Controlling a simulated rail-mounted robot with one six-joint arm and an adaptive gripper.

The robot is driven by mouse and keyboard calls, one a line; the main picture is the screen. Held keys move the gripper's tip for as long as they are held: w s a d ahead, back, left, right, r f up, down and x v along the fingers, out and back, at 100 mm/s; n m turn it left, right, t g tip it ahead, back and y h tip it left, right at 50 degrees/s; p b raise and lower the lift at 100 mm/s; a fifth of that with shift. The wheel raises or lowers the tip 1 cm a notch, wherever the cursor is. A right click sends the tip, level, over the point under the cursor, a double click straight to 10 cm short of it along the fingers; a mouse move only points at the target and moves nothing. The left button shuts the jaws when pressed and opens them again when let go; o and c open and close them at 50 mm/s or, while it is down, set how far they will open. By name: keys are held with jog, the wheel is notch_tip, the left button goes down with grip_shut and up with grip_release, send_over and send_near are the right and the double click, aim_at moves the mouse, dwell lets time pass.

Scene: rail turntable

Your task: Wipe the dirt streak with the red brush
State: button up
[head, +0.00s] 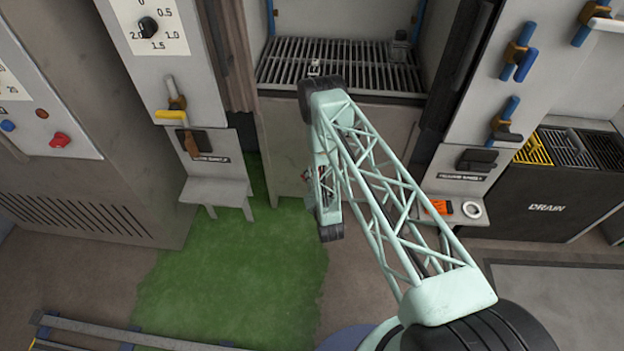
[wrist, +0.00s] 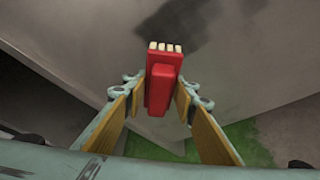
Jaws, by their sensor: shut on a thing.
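My gripper (wrist: 160,92) is shut on the red brush (wrist: 162,82) in the wrist view, with a yellow-padded finger on each side. The brush's pale bristles (wrist: 165,47) point away from me. Beyond the bristles, a dark smudge (wrist: 195,20), which looks like the dirt streak, lies on a pale grey panel (wrist: 235,75). I cannot tell whether the bristles touch the panel. In the head view my gripper (head: 309,176) is small and partly hidden by my arm, in front of the cabinet below the grate; the streak cannot be made out there.
A slatted grate (head: 345,65) holds a small jar (head: 399,48). A small shelf (head: 215,191) stands left, and another shelf with an orange device (head: 437,207) and a white ring (head: 471,209) right. A drain bin (head: 545,200) is far right.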

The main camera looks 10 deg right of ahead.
jog(key=shift+w+d+b, duration=0.3)
jog(key=shift+w, duration=0.6)
jog(key=shift+w+d+b, duration=0.25)
jog(key=shift+w, duration=0.6)
jog(key=shift+w+d, duration=0.2)
jog(key=shift+w, duration=0.35)
jog(key=shift+w+d, duration=0.15)
jog(key=shift+w, duration=0.35)
dwell(0.4)
jog(key=shift+d, duration=0.15)
jog(key=shift+s+d, duration=0.35)
jog(key=shift+d, duration=0.45)
jog(key=shift+s+d, duration=0.3)
jog(key=shift+d, duration=0.45)
jog(key=shift+d, duration=0.1)
jog(key=shift+s+d+p, duration=0.2)
jog(key=shift+d, duration=0.65)
jog(key=shift+s+d+p, duration=0.2)
jog(key=shift+d, duration=0.6)
jog(key=shift+d+r, duration=0.1)
jog(key=shift+d, duration=0.1)
